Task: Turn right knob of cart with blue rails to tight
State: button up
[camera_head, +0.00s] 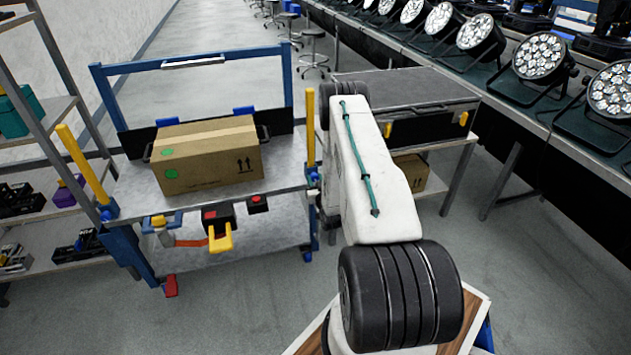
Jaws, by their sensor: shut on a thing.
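The cart with blue rails (105,95) stands at the left, with a grey top and a tall blue frame at its back. A yellow post rises at each front corner, with a blue knob at its foot. The left knob (109,211) is in plain view. The right knob (311,174) is partly hidden beside my arm. My gripper (316,183) is at the right knob, mostly hidden behind my white arm, and is shut on it. The knob's turn angle cannot be made out.
A cardboard box (207,155) sits on the cart top. A yellow-handled item (220,238) hangs at the cart's front edge. A second cart with a dark case (415,90) stands close right of my arm. Shelves (50,235) stand left; a long bench of lamps (540,55) runs along the right.

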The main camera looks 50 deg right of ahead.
jog(key=shift+m, duration=0.8)
jog(key=o, duration=1)
jog(key=shift+v, duration=3.9)
jog(key=shift+d, duration=0.1)
